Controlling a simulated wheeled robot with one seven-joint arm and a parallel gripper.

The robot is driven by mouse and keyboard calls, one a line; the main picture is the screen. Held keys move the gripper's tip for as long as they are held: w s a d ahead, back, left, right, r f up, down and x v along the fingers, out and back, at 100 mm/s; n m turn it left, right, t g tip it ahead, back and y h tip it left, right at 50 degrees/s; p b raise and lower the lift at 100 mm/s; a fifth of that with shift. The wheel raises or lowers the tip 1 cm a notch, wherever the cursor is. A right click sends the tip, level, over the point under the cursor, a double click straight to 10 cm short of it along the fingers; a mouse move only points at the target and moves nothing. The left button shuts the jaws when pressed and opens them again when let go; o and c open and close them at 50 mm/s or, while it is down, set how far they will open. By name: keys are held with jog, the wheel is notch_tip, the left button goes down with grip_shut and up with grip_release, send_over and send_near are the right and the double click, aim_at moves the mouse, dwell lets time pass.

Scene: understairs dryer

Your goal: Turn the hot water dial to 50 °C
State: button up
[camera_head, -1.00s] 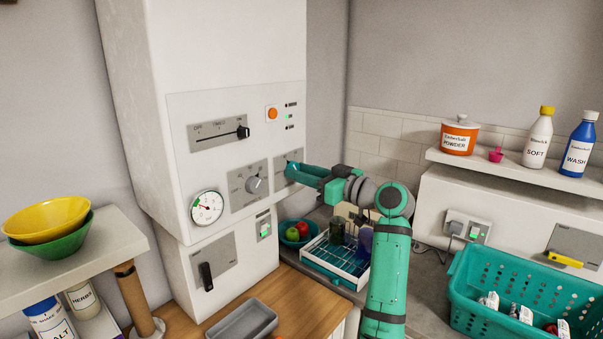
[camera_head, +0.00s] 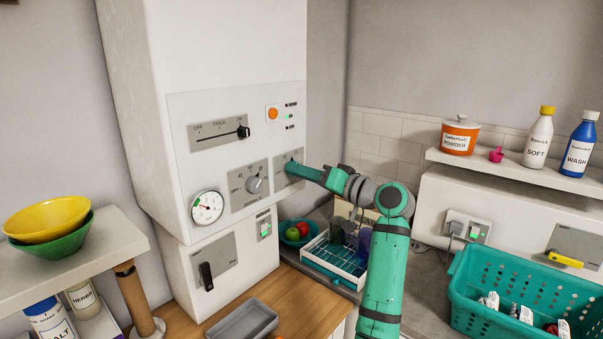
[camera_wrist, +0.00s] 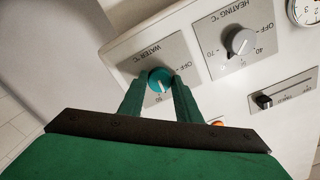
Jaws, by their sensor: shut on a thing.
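The hot water dial (camera_wrist: 160,80) is a small teal knob with a white line, on a grey plate (camera_wrist: 147,58) marked WATER °C, seen upside down in the wrist view. OFF and a number that looks like 50 are printed beside it. The white line seems to lean toward that number, but the exact reading is too small to tell. My gripper (camera_wrist: 161,82) is shut on the dial, one finger on each side. In the head view my gripper (camera_head: 300,170) reaches the right-hand plate (camera_head: 289,158) on the boiler front and hides the dial.
The heating dial (camera_head: 254,184) is just left of the water plate; it also shows in the wrist view (camera_wrist: 240,42). A slider (camera_head: 243,132), a gauge (camera_head: 207,207) and an orange button (camera_head: 272,113) share the panel. A dish rack (camera_head: 335,257) stands below my arm.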

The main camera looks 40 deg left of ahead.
jog(key=shift+m, duration=2.3)
jog(key=o, duration=1.1)
jog(key=shift+c, duration=0.2)
jog(key=d, duration=1)
jog(key=shift+s+d, duration=0.4)
jog(key=shift+s, duration=0.05)
